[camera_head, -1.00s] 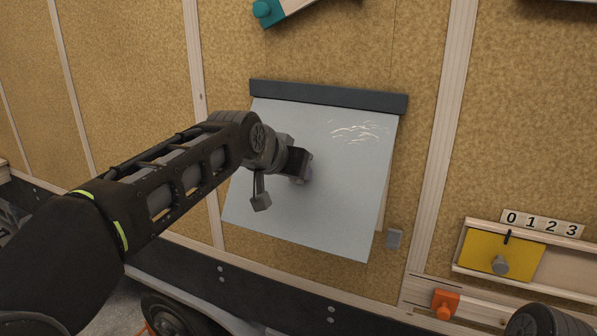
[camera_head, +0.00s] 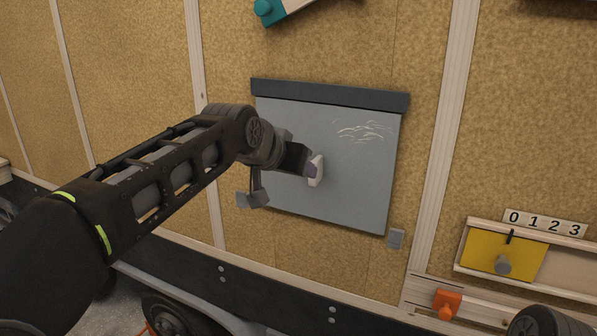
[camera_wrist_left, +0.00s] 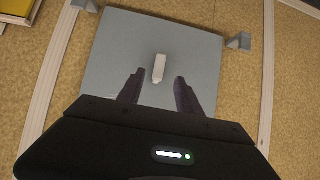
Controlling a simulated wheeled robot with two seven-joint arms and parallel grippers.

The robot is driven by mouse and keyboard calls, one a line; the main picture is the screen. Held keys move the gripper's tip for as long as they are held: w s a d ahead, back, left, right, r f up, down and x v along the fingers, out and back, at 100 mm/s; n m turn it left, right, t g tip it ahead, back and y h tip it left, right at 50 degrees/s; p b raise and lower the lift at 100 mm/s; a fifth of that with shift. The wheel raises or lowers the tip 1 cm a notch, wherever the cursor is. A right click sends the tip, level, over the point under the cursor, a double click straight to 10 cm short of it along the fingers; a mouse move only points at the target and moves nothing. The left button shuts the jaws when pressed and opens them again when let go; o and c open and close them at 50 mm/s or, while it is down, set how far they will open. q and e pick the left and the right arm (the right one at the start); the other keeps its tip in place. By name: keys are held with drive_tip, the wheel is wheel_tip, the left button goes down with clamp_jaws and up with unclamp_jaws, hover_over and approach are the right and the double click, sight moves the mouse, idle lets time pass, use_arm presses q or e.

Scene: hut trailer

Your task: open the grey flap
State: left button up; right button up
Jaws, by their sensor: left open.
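The grey flap (camera_head: 350,185) hangs from a dark top bar (camera_head: 330,94) and lies flat, or nearly flat, against the wall. Pale scratch marks show at its upper right. A white handle (camera_head: 317,175) stands on the flap, partly hidden by my left gripper (camera_head: 309,166). In the left wrist view my left gripper (camera_wrist_left: 158,84) is open and empty. Its two fingers point at the flap (camera_wrist_left: 200,60), and the white handle (camera_wrist_left: 159,68) shows in the gap between the fingertips. I cannot tell whether they touch it. My right gripper is out of view.
Small grey blocks sit on the wall beside the flap's lower right (camera_head: 396,238) and lower left (camera_head: 245,200). A yellow sliding panel (camera_head: 485,255) and an orange knob (camera_head: 447,302) are at the lower right.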

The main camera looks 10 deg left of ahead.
use_arm(q)
drive_tip(key=b+v, duration=0.2)
drive_tip(key=v, duration=0.4)
drive_tip(key=shift+s, duration=0.15)
